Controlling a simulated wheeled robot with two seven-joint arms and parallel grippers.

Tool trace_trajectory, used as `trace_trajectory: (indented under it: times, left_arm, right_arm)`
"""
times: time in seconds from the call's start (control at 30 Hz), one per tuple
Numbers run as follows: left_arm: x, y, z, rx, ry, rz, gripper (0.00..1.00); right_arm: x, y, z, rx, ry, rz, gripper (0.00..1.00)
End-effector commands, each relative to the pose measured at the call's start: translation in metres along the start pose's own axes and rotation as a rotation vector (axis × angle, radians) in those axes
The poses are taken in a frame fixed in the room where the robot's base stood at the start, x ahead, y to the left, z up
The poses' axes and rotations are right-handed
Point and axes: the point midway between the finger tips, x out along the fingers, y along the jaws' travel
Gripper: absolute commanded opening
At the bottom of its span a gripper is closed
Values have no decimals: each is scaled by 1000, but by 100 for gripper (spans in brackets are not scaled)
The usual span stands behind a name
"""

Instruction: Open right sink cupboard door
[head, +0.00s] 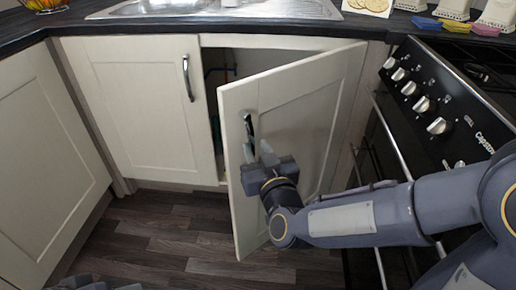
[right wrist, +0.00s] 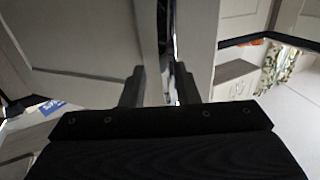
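The right sink cupboard door (head: 300,115) is cream with a recessed panel and stands ajar, swung out toward me from its right side. Its chrome handle (head: 249,130) is near the free left edge. My right gripper (head: 257,152) is at the lower part of this handle. In the right wrist view the handle (right wrist: 170,45) passes between my right gripper's fingers (right wrist: 160,88), which stand apart with a visible gap on the left of the bar. A small grey part of my left gripper (head: 95,284) shows at the bottom left edge, mostly cut off.
The left sink cupboard door (head: 145,105) is shut. The dark cupboard opening (head: 222,75) shows between the doors. A black cooker (head: 440,100) with knobs stands close on the right. The wood-look floor (head: 170,235) is clear. The sink (head: 220,9) is above.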

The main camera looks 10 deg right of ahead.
Motion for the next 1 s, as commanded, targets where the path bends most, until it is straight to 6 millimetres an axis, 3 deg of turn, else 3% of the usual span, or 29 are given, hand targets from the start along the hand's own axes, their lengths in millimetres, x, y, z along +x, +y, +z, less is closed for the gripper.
trace_trajectory:
  times: [0.4,0.77,1.0]
  left_arm:
    - [-14,6,-7,0,0,0,36]
    - [-14,6,-7,0,0,0,36]
    - [-21,10,-11,0,0,0,36]
  right_arm:
    - [-64,0,-2,0,0,0,28]
    - [-74,1,0,1,1,3,28]
    - [-74,2,-9,12,-9,-3,1]
